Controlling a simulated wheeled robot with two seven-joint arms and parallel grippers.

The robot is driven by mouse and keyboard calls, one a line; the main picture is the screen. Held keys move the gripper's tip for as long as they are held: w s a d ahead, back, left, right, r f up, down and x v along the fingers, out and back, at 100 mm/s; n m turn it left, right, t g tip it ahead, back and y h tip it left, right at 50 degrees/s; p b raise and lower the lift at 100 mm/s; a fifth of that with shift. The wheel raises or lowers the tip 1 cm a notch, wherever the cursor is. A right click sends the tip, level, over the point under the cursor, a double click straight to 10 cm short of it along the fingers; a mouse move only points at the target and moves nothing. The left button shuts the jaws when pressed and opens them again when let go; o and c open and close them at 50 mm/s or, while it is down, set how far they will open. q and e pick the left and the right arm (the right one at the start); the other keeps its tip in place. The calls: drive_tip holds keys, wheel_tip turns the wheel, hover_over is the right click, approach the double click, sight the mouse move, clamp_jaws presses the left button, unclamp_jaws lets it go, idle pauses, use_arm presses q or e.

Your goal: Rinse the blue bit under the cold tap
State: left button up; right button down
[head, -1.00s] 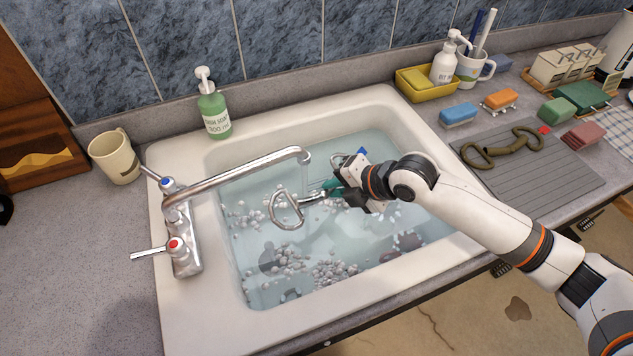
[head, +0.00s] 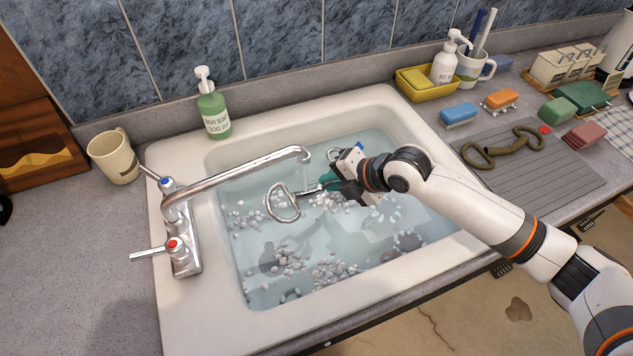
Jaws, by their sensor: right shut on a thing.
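My right gripper (head: 347,183) is shut on a bit over the sink. The bit's silver ring (head: 283,203) sticks out to the left, and a teal part (head: 328,181) shows at the jaws. A small blue patch (head: 361,147) shows behind the gripper. The gripper hides the bit's middle. The tap spout (head: 240,173) ends just above and behind the bit. Its blue-marked cold handle (head: 167,184) and red-marked handle (head: 174,245) are at the left rim. I cannot tell clearly whether water runs from the spout. My left gripper is out of view.
The white sink (head: 190,325) holds water with pale lumps. An olive bit (head: 503,147) with a red mark lies on the grey drainboard (head: 560,185). A soap bottle (head: 213,110) and a mug (head: 115,157) stand behind and left. Sponges and a yellow caddy (head: 415,87) are at back right.

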drive_tip(key=s+d+p, duration=0.1)
drive_tip(key=s+d, duration=0.2)
drive_tip(key=d, duration=0.6)
drive_tip(key=shift+s+p, duration=0.3)
drive_tip(key=shift+s, duration=0.1)
drive_tip(key=shift+d, duration=0.1)
